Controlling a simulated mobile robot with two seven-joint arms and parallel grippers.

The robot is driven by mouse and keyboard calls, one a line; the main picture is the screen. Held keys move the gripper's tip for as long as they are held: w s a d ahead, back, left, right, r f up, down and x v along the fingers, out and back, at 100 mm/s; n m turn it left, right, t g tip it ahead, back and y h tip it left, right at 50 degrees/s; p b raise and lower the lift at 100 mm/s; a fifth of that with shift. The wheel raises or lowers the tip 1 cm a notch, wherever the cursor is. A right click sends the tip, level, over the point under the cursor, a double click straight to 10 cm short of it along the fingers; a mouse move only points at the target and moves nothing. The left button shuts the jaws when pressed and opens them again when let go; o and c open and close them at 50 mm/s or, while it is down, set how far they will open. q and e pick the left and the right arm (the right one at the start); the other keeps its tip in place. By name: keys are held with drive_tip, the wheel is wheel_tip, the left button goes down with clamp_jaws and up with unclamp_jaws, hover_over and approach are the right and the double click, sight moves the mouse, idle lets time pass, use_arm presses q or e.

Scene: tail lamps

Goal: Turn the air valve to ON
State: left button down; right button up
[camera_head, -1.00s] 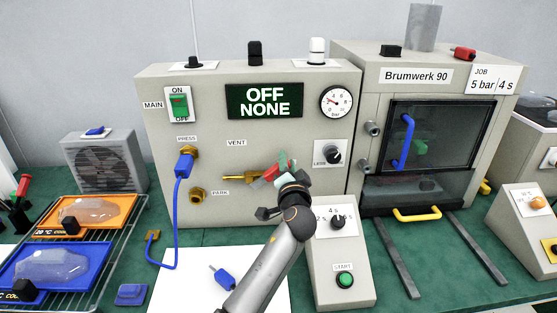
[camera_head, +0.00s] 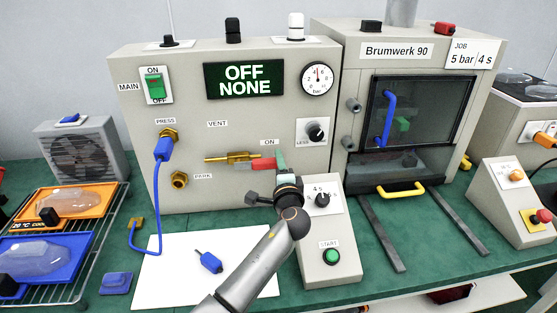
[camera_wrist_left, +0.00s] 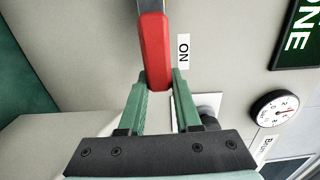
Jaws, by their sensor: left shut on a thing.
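The air valve is a brass fitting (camera_head: 232,158) on the front of the beige control box, with a red lever (camera_head: 262,164). The lever lies roughly level, in line with the brass pipe, just below the ON label (camera_head: 268,142). My left gripper (camera_head: 280,165) is shut on the red lever's outer end. In the left wrist view the red lever (camera_wrist_left: 154,45) sits between the green fingers (camera_wrist_left: 158,85), beside the ON label (camera_wrist_left: 183,51). The pressure gauge (camera_head: 318,77) has its needle pointing about upward. My right gripper is not in view.
The MAIN switch (camera_head: 155,87) is green, and the display (camera_head: 244,80) reads OFF NONE. A blue hose plug (camera_head: 164,148) sits in the PRESS port. The START box (camera_head: 332,265) stands close right of my arm. A loose blue plug (camera_head: 209,262) lies on the white sheet.

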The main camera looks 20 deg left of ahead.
use_arm(q)
drive_tip(key=shift+f, duration=0.1)
idle(0.4)
drive_tip(key=c, duration=0.6)
unclamp_jaws()
